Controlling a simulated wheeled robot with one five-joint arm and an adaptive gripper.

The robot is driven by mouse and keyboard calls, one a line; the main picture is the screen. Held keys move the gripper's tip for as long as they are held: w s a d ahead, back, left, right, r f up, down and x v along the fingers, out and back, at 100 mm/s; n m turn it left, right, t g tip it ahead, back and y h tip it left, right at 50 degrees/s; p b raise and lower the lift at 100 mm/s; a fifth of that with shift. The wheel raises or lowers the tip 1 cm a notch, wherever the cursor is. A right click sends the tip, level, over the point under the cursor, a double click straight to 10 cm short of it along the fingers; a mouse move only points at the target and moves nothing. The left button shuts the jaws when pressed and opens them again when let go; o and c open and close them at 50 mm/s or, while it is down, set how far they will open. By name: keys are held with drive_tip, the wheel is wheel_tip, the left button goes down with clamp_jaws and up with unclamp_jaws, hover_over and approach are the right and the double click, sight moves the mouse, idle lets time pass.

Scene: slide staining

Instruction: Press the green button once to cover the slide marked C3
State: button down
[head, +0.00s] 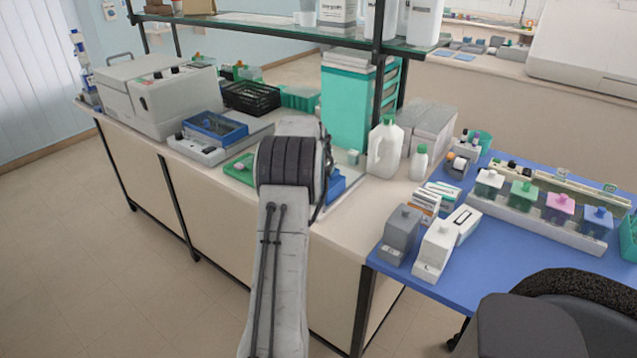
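A long white staining station (540,221) lies on the blue table at right. It carries a row of units with white, green, pink and blue tops. The green-topped unit (523,194) is second from the left, between the white and the pink. I cannot tell whether its top is the green button. No slide marked C3 can be made out; any markings are too small to read. My arm reaches up over the bench in the middle, well left of the station. My gripper is hidden behind the arm and does not show.
Grey and white boxy devices (434,251) stand on the blue table (475,287) in front of the station. A dark chair (540,325) blocks its near right side. White bottles (385,150) stand on the bench. A glass shelf (270,24) hangs above. Floor at left is clear.

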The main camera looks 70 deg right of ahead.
drive_tip(key=shift+f, duration=0.45)
drive_tip(key=c, duration=1.9)
unclamp_jaws()
clamp_jaws()
drive_tip(key=shift+f+b, duration=1.15)
drive_tip(key=shift+b, duration=0.15)
drive_tip(key=shift+r, duration=0.15)
drive_tip(key=shift+r+p, duration=0.75)
drive_tip(key=shift+r, duration=0.25)
drive_tip(key=shift+r+p, duration=1.75)
drive_tip(key=shift+r, duration=0.75)
